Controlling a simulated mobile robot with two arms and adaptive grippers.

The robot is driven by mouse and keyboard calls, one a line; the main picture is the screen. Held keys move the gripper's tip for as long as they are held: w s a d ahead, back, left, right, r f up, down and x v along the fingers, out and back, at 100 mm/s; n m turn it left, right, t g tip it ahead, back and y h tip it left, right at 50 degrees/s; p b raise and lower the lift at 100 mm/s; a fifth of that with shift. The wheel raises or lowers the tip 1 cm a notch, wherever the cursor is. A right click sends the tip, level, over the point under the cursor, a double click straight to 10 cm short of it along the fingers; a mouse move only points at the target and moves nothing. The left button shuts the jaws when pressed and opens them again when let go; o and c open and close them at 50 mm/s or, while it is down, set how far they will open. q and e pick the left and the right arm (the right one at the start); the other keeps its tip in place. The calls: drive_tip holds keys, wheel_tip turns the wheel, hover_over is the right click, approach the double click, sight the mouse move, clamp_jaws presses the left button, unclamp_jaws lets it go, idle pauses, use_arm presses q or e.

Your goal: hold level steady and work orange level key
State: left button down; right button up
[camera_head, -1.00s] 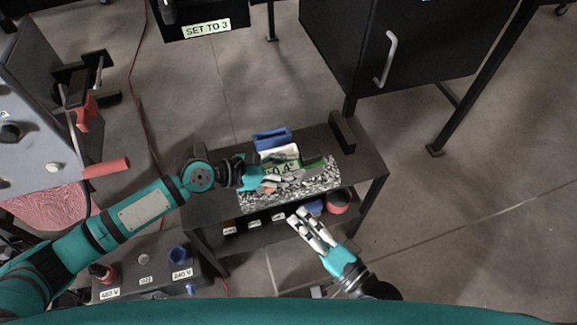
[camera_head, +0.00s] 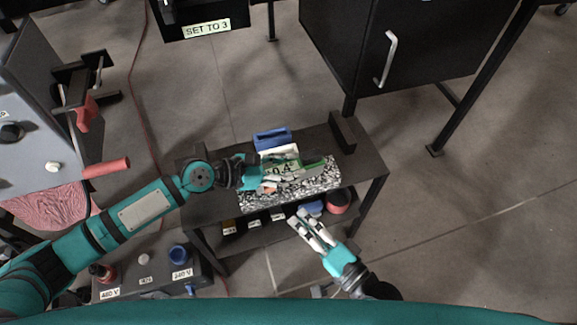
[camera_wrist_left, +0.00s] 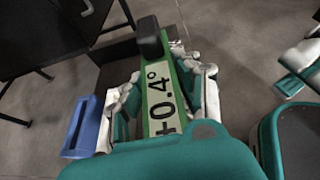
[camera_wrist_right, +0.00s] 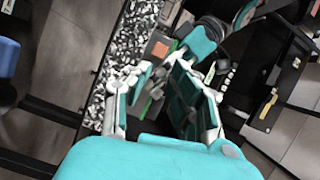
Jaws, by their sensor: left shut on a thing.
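The level, green with a white display reading +0.4°, shows in the left wrist view (camera_wrist_left: 160,92) and in the head view (camera_head: 283,168), over the speckled block (camera_head: 315,187). My left gripper (camera_head: 262,172) is shut on the level, with its fingers along both sides. A small orange key (camera_wrist_right: 160,47) shows beyond the fingers in the right wrist view; in the head view it is tiny beside the left gripper. My right gripper (camera_head: 308,222) is open and empty, in front of the speckled block and apart from the level.
The dark bench (camera_head: 370,165) carries a blue holder (camera_head: 272,138) behind the level and a black block (camera_head: 342,131) at the back right. A lower shelf holds a red round thing (camera_head: 338,201). A black box (camera_head: 150,270) with voltage labels stands front left. Floor at right is clear.

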clamp_jaws()
idle(1.1)
